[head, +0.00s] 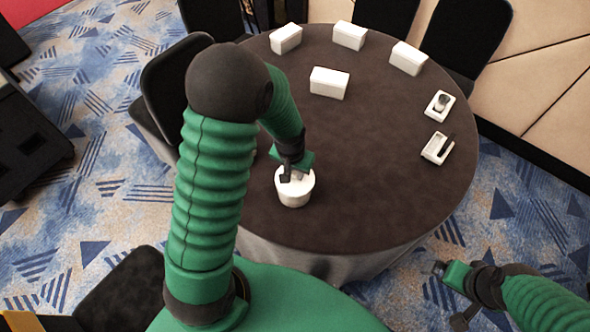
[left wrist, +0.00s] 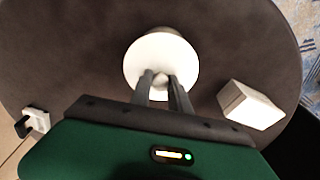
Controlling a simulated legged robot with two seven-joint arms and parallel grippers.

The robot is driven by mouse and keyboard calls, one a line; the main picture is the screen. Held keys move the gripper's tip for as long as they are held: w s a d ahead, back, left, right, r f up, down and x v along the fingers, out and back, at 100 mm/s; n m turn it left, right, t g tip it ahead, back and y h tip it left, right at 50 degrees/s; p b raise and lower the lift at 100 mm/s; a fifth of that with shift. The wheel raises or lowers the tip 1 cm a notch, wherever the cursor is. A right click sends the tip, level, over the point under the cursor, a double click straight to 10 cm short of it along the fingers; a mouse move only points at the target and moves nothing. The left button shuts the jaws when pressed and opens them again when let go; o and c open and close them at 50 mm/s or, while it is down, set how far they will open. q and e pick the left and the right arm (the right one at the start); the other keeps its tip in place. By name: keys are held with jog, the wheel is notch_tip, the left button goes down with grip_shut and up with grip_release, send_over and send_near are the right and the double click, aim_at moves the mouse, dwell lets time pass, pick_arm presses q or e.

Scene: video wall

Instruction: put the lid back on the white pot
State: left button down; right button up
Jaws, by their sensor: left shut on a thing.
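The white pot (head: 295,198) stands near the front of the round dark table. My left gripper (head: 288,175) is over it, fingers pointing down. In the left wrist view, my left gripper (left wrist: 162,82) is shut on the small knob of the round white lid (left wrist: 150,58). The lid is over the pot's mouth, and a little of the pot's side (left wrist: 178,32) shows past its edge. I cannot tell whether the lid rests on the rim or hangs just above it. My right gripper (head: 440,268) is off the table at lower right, too small to read its jaws.
Several white boxes, one of them (head: 329,82), stand toward the table's (head: 370,150) back. Two white holders, one (head: 440,104) with a metallic item and one (head: 437,148) with a dark item, are at the right. Dark chairs surround the table. Its middle is clear.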

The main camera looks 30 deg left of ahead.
pick_arm(q)
jog(key=shift+w+a+f, duration=0.1)
jog(key=shift+w+a, duration=0.05)
jog(key=shift+r, duration=0.2)
dwell(0.3)
jog(key=shift+p, duration=0.35)
jog(key=shift+f, duration=0.2)
dwell(0.8)
dwell(0.4)
jog(key=c, duration=0.7)
grip_release()
jog(key=shift+o, duration=0.2)
